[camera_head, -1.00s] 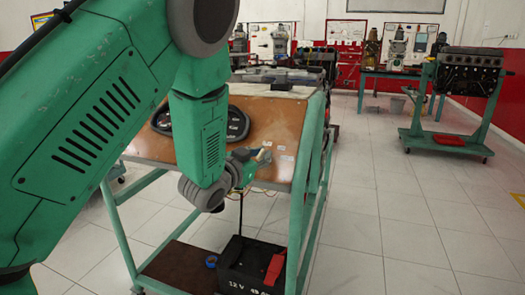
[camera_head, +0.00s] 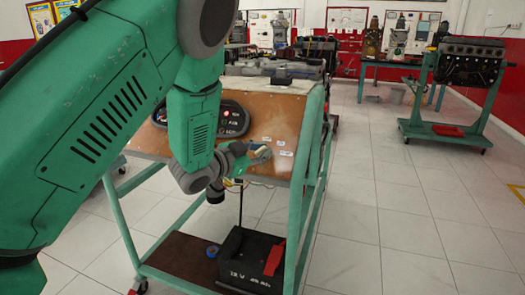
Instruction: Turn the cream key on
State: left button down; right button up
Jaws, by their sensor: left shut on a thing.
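The engine trainer has a sloping brown panel (camera_head: 275,118) with a dark gauge cluster (camera_head: 234,119) on its left part. A red light shows in the cluster. My left gripper (camera_head: 262,154) is at the panel's face, right of and below the cluster. It is shut on the cream key, which its fingers mostly hide. I cannot make out the key's angle. My left arm covers the left part of the panel. My right gripper is not in view.
A black 12 V battery (camera_head: 247,262) and a blue tape roll (camera_head: 212,251) are on the trainer's lower shelf (camera_head: 183,252). Another engine on a green stand (camera_head: 440,130) stands at the far right. The tiled floor (camera_head: 400,220) to the right is clear.

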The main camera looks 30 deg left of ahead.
pick_arm(q)
jog(key=shift+s+f, duration=0.15)
jog(key=shift+f, duration=0.3)
jog(key=c, duration=1.6)
grip_release()
jog(key=shift+c, duration=0.2)
jog(key=shift+w+r, duration=0.1)
jog(key=shift+w, duration=0.1)
jog(key=shift+a, duration=0.1)
jog(key=shift+s+r, duration=0.15)
jog(key=shift+s, duration=0.05)
jog(key=v, duration=1.1)
jog(key=shift+s+a, duration=0.2)
jog(key=shift+s, duration=0.05)
